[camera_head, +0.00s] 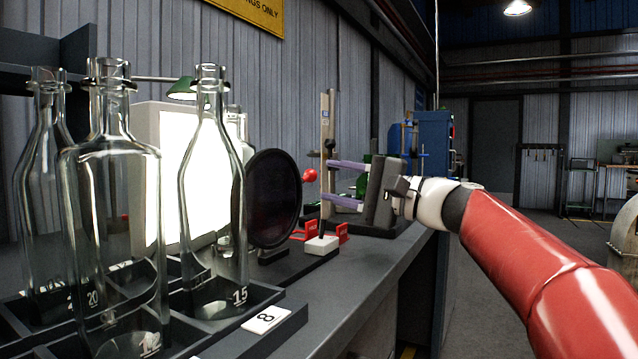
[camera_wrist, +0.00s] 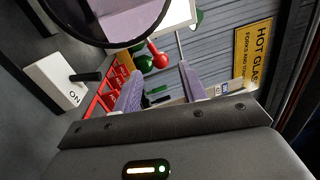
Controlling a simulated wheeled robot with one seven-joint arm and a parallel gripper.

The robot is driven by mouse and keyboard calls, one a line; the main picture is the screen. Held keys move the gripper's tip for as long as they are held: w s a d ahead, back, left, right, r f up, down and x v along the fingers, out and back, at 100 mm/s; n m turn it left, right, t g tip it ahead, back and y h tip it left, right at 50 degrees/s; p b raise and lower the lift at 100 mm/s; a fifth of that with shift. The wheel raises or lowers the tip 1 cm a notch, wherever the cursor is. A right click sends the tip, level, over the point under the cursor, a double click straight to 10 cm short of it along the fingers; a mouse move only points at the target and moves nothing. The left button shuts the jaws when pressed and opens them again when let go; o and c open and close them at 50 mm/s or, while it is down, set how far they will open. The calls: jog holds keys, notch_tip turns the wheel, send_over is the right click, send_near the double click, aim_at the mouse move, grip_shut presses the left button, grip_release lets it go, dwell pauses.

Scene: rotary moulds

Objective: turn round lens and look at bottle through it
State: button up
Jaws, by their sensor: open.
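The round lens (camera_head: 272,198) stands on the bench as a dark disc in a black rim, seen from the side with its face looking dark. In the wrist view part of the lens rim (camera_wrist: 108,44) curves across the top left. Several clear glass bottles (camera_head: 212,190) stand upright in a compartment rack at the left, with numbers such as 15 and 20 near their bases. My gripper (camera_head: 327,182) is open, its two purple fingers apart and pointing left toward a red ball knob (camera_head: 309,175) just right of the lens. The knob (camera_wrist: 158,54) shows between the fingertips (camera_wrist: 160,70), apparently beyond them.
A lit white panel (camera_head: 163,150) stands behind the bottles. A white switch box (camera_head: 322,245) sits on the bench below my gripper and reads ON in the wrist view (camera_wrist: 60,82). Red parts (camera_wrist: 103,100) and a post (camera_head: 327,125) stand close by. The front bench strip (camera_head: 345,290) is clear.

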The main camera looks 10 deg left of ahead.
jog(key=shift+v, duration=1.1)
jog(key=shift+r, duration=0.2)
jog(key=c, duration=0.3)
jog(key=r+n+p, duration=0.1)
jog(key=n, duration=0.1)
jog(key=d+r+n+p, duration=0.1)
jog(key=r+n, duration=0.1)
jog(key=d+r+n+h+p, duration=0.1)
jog(key=n+p, duration=0.1)
jog(key=n, duration=0.1)
jog(key=shift+s+d+r, duration=0.15)
jog(key=shift+s+r, duration=0.15)
jog(key=shift+s, duration=0.05)
grip_shut()
jog(key=s+d+r+n+h+p, duration=0.1)
jog(key=d+r+n+h+p, duration=0.2)
jog(key=n, duration=0.7)
jog(key=w+a+f+y+p, duration=0.1)
jog(key=w+a+f, duration=0.2)
jog(key=a, duration=0.6)
jog(key=shift+a+f, duration=0.4)
jog(key=shift+f, duration=0.1)
